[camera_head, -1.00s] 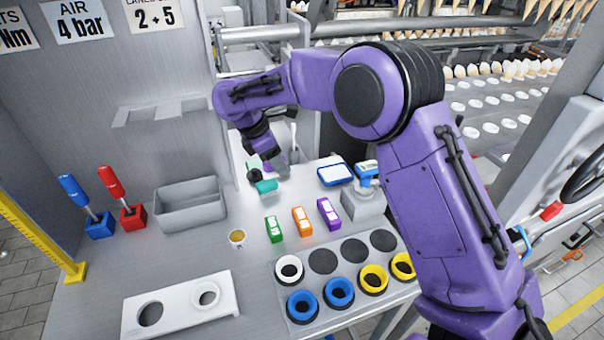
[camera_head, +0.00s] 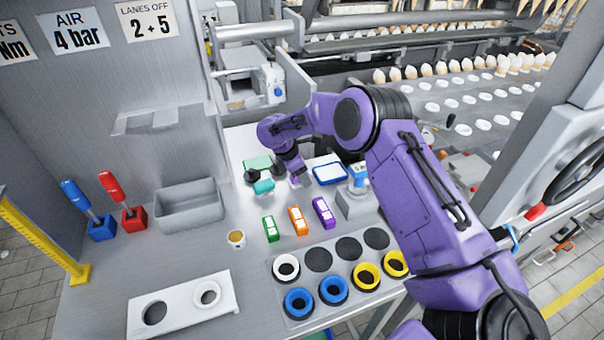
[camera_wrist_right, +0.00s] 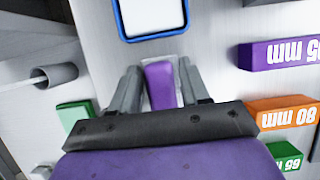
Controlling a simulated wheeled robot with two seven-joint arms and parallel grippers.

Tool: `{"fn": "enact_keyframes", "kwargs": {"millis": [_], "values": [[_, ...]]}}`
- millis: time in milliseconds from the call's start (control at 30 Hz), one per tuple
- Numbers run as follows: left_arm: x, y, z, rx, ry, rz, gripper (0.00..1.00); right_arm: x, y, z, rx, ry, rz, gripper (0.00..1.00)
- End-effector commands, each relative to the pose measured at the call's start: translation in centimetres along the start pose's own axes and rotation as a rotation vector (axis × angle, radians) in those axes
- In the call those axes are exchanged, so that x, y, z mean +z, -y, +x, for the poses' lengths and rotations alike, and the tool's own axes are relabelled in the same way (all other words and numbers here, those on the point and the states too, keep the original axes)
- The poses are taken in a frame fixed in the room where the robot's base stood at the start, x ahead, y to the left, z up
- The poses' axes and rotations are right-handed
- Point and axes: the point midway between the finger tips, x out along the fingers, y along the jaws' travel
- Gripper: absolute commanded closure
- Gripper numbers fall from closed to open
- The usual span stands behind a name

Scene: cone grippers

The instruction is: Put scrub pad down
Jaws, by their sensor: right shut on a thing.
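The scrub pad (camera_wrist_right: 160,86) shows as a narrow purple block with pale edges between my right gripper's fingers in the right wrist view. My right gripper (camera_wrist_right: 158,88) is shut on it. In the head view the right gripper (camera_head: 297,176) is low over the back of the worktop, left of a blue-rimmed white tray (camera_head: 329,173) and right of a teal piece (camera_head: 263,187). The hand partly hides the pad there. I cannot tell whether the pad touches the worktop. My left gripper is out of view.
Green (camera_head: 270,229), orange (camera_head: 298,221) and purple (camera_head: 323,213) labelled blocks stand in front of the hand. A green flat piece (camera_head: 257,163) lies behind the teal piece. A grey bin (camera_head: 190,204) is left. The worktop between bin and blocks is mostly clear.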

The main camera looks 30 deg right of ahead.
Motion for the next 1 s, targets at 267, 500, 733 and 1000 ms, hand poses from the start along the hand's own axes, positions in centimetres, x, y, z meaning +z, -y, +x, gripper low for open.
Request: {"fn": "enact_keyframes", "kwargs": {"millis": [267,500,733,1000], "values": [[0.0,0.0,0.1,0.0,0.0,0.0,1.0,-0.2,0.0,0.3,-0.001,0.0,0.0,0.29],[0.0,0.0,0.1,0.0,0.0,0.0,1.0,-0.1,0.0,0.3,-0.001,0.0,0.0,0.29],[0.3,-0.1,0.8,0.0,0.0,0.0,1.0,-0.1,-0.1,-2.9,0.004,-0.001,0.0,0.29],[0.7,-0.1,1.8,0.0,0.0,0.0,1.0,-0.1,-0.1,-9.7,0.003,0.0,0.001,0.29]]}}
